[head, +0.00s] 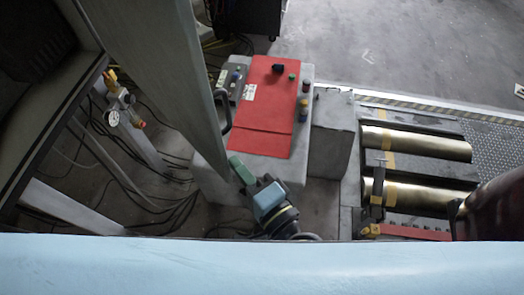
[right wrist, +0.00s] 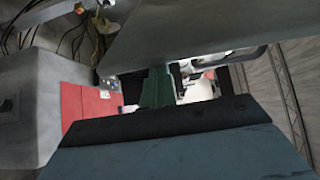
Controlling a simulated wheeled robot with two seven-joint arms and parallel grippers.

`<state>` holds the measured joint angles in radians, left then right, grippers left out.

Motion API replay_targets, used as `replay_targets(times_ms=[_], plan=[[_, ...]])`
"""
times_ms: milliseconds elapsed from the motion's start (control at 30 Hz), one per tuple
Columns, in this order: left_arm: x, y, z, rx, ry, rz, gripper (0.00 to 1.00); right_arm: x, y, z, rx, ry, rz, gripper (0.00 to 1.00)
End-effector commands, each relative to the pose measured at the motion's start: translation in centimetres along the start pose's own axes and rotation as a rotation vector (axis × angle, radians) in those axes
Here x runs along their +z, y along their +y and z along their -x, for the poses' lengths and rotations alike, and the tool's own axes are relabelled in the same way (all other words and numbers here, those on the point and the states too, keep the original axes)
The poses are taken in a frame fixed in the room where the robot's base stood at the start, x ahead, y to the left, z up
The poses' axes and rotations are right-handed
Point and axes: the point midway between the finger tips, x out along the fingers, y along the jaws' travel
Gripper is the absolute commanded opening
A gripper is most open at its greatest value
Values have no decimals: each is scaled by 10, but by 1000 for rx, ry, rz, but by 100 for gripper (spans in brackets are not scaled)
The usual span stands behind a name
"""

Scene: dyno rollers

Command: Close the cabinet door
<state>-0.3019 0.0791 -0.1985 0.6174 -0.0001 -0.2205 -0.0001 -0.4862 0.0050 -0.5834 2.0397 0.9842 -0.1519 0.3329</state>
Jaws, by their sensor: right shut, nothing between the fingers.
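The cabinet door (head: 150,65) is a grey panel standing open, running from the top left down to the middle in the head view. A dark handle (head: 224,112) is on its right side. The dark cabinet (head: 50,125) is at the left, its inside in shadow. My right gripper (head: 238,166), with green fingers, is shut and empty at the door's near lower end. I cannot tell whether it touches the door. In the right wrist view the door (right wrist: 210,32) fills the top, and the green fingers (right wrist: 157,88) reach up to its edge. My left gripper is not in view.
A grey box with a red top (head: 265,110), knobs and buttons stands right of the door. Brass rollers (head: 415,143) and a dark red rounded object (head: 490,210) are at the right. Open floor (head: 400,45) lies beyond.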

Motion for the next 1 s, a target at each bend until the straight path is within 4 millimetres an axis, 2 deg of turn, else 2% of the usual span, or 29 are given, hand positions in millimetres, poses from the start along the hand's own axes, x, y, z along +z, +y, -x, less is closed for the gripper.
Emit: replay_targets(times_ms=[200, 400, 833, 1000], plan=[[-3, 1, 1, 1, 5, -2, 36, 20, 0, -1, 0, 0, -1, 0], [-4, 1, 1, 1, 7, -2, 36, 25, 0, -1, 0, 0, 0, 0], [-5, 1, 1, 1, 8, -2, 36, 24, 0, 0, 0, 0, 1, 0], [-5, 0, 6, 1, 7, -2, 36, 9, -1, 1, 0, -1, 5, 0]])
